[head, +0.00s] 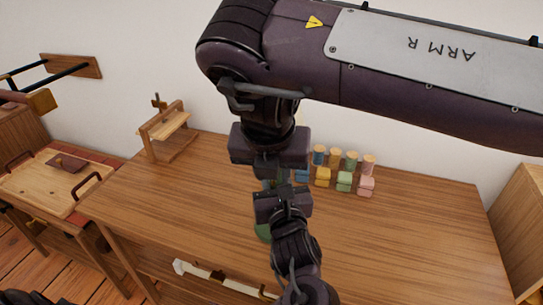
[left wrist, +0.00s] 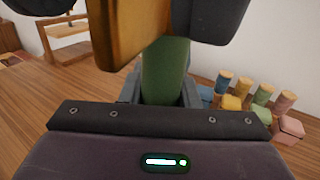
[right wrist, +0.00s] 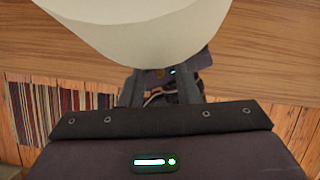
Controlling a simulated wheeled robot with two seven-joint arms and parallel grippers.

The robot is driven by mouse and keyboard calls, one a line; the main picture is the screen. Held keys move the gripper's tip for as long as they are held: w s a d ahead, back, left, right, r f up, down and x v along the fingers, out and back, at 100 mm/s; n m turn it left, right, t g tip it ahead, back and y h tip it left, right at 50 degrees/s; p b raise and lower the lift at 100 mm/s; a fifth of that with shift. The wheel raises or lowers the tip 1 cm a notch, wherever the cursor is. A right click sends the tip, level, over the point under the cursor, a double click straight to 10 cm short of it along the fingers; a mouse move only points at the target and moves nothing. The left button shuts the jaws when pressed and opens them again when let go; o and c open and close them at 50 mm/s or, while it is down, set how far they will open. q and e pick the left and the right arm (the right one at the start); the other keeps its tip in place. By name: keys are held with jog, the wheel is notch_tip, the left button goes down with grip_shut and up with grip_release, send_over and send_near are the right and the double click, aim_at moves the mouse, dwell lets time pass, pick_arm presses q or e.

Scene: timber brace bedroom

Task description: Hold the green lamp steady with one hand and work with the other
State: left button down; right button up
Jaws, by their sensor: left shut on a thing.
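The green lamp (head: 263,232) stands on the wooden table, mostly hidden behind my grippers in the head view. In the left wrist view its green post (left wrist: 166,75) is between the fingers of my left gripper (head: 272,190), which is shut on it. A brass-coloured piece (left wrist: 127,30) is close above that gripper. My right gripper (head: 268,165) points down from above, close over the left one. In the right wrist view a cream rounded piece (right wrist: 140,30) covers its fingertips. Its fingers look spaced apart, but whether they grip anything is hidden.
On the wooden table (head: 400,220), several coloured jars and blocks (head: 344,181) stand right of the lamp. A small wooden stand (head: 165,133) is at the back left. A bench with a tray (head: 50,185) is at the left. The table's right part is clear.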

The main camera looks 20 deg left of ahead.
jog(key=v, duration=1.1)
jog(key=shift+r, duration=0.25)
pick_arm(q)
jog(key=c, duration=1)
grip_release()
jog(key=shift+s+d, duration=0.1)
